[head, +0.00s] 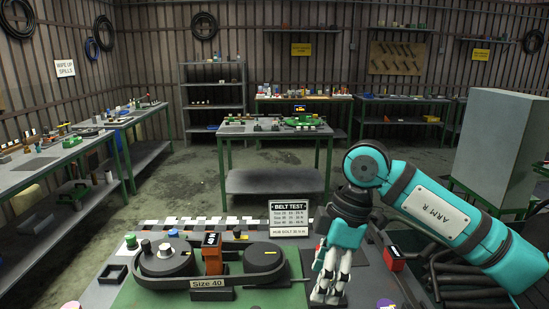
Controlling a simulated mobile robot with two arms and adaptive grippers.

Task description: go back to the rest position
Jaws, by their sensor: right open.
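My right gripper (328,286) hangs from the teal right arm and points down over the right edge of the green board (170,294). It is open, and I see nothing held between its fingers. It is to the right of the belt assembly, which has two dark pulleys, the left one (166,257) and the right one (263,257), with a dark belt around them. A "Size 40" label (208,283) is on the front. My left gripper is not in view.
A "Belt Test" sign (289,217) stands behind the board, close to my right arm. A red and black block (394,258) is to the right of the gripper. A second table (275,131) stands farther back. Open floor (180,185) lies between the tables.

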